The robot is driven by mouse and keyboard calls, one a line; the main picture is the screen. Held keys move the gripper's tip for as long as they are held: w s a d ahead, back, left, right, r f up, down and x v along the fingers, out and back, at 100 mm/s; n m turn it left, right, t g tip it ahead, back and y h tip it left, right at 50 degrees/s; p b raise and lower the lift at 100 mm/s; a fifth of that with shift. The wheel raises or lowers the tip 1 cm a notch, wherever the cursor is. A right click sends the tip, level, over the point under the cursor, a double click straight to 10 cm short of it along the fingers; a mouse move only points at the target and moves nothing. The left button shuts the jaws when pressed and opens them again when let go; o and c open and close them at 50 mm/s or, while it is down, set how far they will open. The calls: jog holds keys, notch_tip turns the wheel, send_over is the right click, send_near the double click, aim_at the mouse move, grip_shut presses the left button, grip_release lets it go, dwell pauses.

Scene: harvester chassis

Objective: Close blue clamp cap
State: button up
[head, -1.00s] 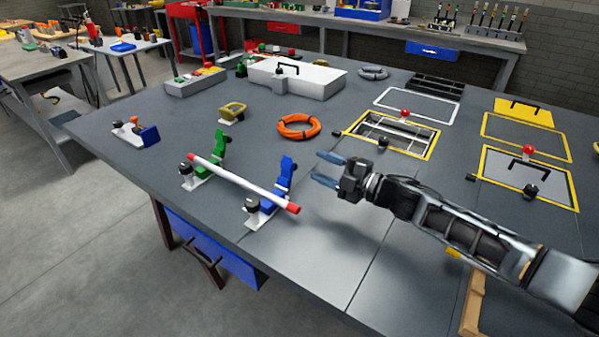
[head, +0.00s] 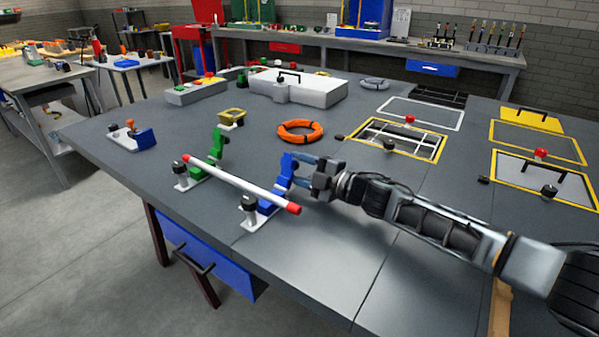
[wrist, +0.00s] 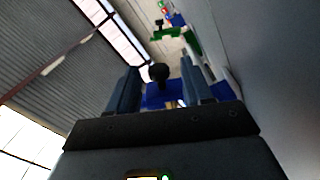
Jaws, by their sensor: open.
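The blue clamp cap (head: 286,172) stands raised on the blue clamp (head: 265,207) near the table's front edge, with a black knob (head: 249,203) on the clamp's near end. A white rod with red ends (head: 240,183) lies across the blue clamp and the green clamp (head: 216,145), whose cap is also raised. My gripper (head: 299,170) is open, with its fingertips at the raised blue cap from the right; I cannot tell if they touch. In the wrist view, blue material (wrist: 160,96) and a black knob (wrist: 159,72) show between the fingers.
An orange ring (head: 300,132) lies behind the blue clamp, and a yellow part (head: 231,117) stands behind the green clamp. Yellow-framed hatches (head: 399,140) lie at the right. The table front right of the blue clamp is clear.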

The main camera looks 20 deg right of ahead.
grip_shut()
dwell(0.4)
